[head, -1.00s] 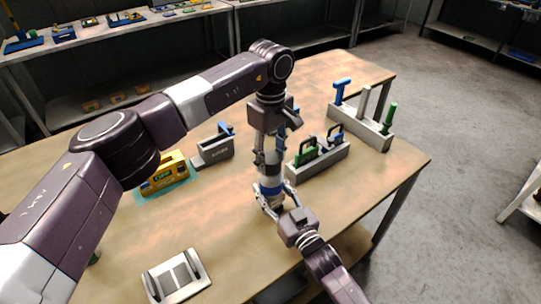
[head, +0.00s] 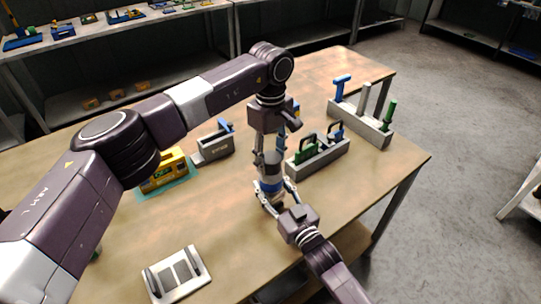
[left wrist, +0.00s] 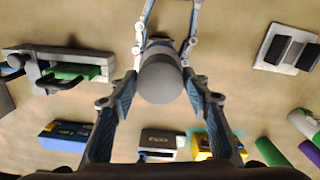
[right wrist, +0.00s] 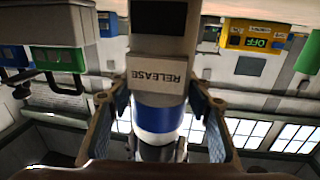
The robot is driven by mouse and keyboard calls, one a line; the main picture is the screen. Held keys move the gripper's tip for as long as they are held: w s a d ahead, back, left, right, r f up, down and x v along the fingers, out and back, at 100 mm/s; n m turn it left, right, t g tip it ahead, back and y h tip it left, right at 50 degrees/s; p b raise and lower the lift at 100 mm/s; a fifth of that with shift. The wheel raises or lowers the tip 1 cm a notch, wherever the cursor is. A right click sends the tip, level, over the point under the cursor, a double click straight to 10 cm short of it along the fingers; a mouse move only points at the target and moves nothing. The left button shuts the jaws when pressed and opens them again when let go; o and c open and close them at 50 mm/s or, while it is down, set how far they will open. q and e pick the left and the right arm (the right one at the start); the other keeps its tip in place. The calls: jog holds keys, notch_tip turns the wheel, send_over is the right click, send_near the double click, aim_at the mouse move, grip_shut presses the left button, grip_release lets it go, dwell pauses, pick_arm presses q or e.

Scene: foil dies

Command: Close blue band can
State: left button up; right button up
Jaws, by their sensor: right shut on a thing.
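The blue band can (head: 271,187) stands upright above the front middle of the table, its blue band showing. My right gripper (right wrist: 160,98) is shut on it from the side, fingers flanking the blue band. My left gripper (head: 268,160) points down from directly above. In the left wrist view a round grey top (left wrist: 160,80) sits between the left fingertips (left wrist: 160,72), almost filling their gap. Whether the fingers grip it is unclear. The left fingers hide the join below the grey top, so I cannot tell whether it is seated on the can.
A grey holder with green and blue handles (head: 318,158) stands close right of the can. A grey box (head: 213,148) and yellow box (head: 163,172) stand left. A peg rack (head: 360,123) is at the back right, a white plate (head: 178,274) at the front left.

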pick_arm(q)
jog(key=o, duration=0.4)
notch_tip(320, 180, up, 12)
dwell(0.5)
pick_arm(e)
jog(key=o, duration=1.8)
jog(key=shift+c, duration=0.2)
